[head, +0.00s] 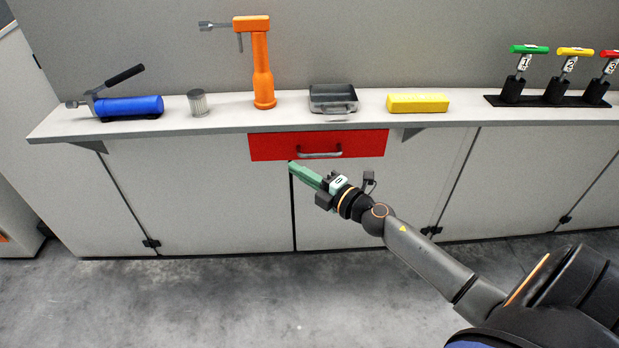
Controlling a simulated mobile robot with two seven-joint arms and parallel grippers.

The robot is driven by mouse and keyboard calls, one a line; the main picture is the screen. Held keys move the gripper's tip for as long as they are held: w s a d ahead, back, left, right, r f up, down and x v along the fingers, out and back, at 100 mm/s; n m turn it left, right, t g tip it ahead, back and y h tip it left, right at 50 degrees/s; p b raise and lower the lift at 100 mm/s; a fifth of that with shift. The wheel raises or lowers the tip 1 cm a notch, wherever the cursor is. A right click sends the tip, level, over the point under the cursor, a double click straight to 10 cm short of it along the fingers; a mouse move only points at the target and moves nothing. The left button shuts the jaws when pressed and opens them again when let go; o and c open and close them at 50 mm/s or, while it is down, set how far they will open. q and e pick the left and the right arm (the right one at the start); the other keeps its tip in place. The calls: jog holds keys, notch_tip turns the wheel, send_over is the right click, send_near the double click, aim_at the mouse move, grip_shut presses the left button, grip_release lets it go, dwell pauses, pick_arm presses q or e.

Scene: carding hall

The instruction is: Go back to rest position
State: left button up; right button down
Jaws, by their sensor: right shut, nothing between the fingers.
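My right gripper (305,174), with green fingers, is shut and empty. It is in front of the cabinet, just below the left part of the red drawer (265,147). The drawer sits under the counter and has a silver handle (320,153); I cannot tell whether the fingers touch the drawer front. My right arm reaches in from the lower right. My left gripper is not in view.
On the counter (220,122) stand a blue tool (130,106), a grey cylinder (198,102), an orange tool (262,70), a grey metal tray (352,106), a yellow block (418,103) and a black rack (535,101) with green, yellow and red T-handles. The floor (220,300) is clear.

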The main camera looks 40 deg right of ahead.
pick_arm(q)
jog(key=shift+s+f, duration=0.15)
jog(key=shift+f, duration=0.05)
pick_arm(e)
jog(key=v, duration=0.3)
jog(key=shift+s, duration=0.3)
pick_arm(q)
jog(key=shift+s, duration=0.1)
pick_arm(e)
jog(key=shift+f, duration=0.1)
jog(key=s+a+f+m+g+h, duration=0.2)
jog(key=s+a+f+m+g, duration=0.6)
jog(key=s+a+f+m, duration=1)
pick_arm(q)
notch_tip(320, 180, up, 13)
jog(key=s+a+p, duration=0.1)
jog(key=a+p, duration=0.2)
jog(key=p, duration=1.4)
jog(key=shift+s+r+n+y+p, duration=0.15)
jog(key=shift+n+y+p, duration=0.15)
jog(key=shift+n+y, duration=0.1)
pick_arm(e)
jog(key=s+d+r, duration=0.2)
jog(key=s+r, duration=0.2)
jog(key=r, duration=0.8)
jog(key=shift+r+m, duration=0.3)
jog(key=shift+m, duration=0.1)
